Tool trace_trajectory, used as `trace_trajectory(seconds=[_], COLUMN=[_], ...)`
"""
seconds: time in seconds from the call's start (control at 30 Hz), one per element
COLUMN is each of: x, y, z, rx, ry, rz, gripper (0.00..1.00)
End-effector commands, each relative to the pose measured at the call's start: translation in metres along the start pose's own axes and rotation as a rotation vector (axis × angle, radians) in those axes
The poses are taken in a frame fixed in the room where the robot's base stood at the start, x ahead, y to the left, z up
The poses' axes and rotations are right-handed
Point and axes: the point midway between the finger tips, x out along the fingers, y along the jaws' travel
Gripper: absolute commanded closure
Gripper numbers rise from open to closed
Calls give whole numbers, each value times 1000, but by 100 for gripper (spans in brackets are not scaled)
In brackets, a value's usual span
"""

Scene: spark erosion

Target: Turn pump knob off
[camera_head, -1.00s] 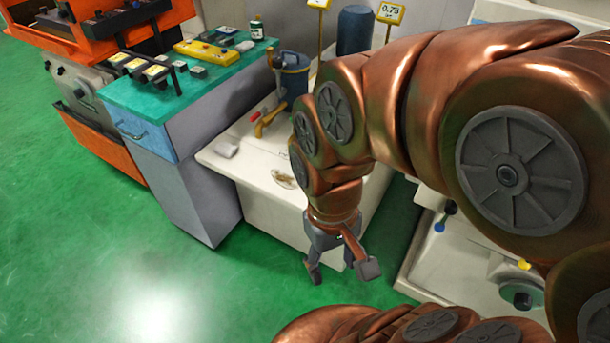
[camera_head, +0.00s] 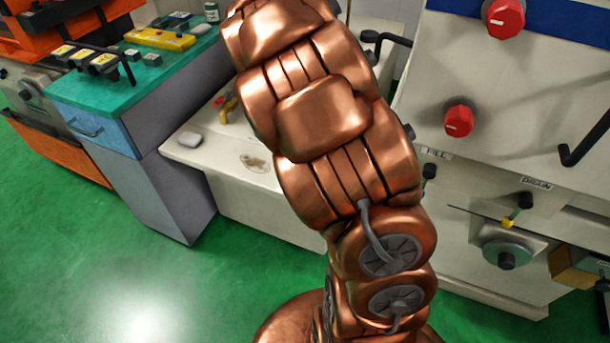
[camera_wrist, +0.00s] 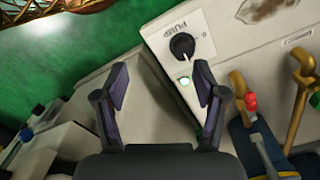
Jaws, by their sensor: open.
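The pump knob (camera_wrist: 182,45) is a round black knob on a white panel marked PUMP, in the upper middle of the wrist view. A lit green-white indicator (camera_wrist: 185,81) sits just below it. My gripper (camera_wrist: 161,75) is open and empty, and the knob shows beyond the fingertips, a little to the right of the middle between them. No contact with the knob shows. In the head view my copper arm fills the middle, and both the gripper and the pump knob are hidden there.
A white panel at right carries a red knob (camera_head: 459,118) and another red knob (camera_head: 504,17). A teal-topped cabinet (camera_head: 100,92) stands at left. In the wrist view, yellow pipes (camera_wrist: 297,100) and a red-handled valve (camera_wrist: 250,103) stand at right. Green floor is clear at front left.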

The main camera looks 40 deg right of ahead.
Motion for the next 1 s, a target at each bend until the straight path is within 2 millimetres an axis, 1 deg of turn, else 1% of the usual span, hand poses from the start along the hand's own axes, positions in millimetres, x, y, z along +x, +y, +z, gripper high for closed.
trace_trajectory(seconds=[0.03,0.1,0.2,0.33,0.47,0.67,0.77,1.0], x=[18,32,50,65,72,82,92,124], y=[-8,-20,-31,-40,-44,-44,-44,-45], z=[-12,-24,-38,-47,-50,-50,-50,-50], rx=[59,131,212,279,305,307,305,304], ry=[-1,0,-2,-8,-11,-11,-9,-10], rz=[2,-8,-15,-20,-23,-24,-25,-23], gripper=[30,30,30,30,30,30,30,30])
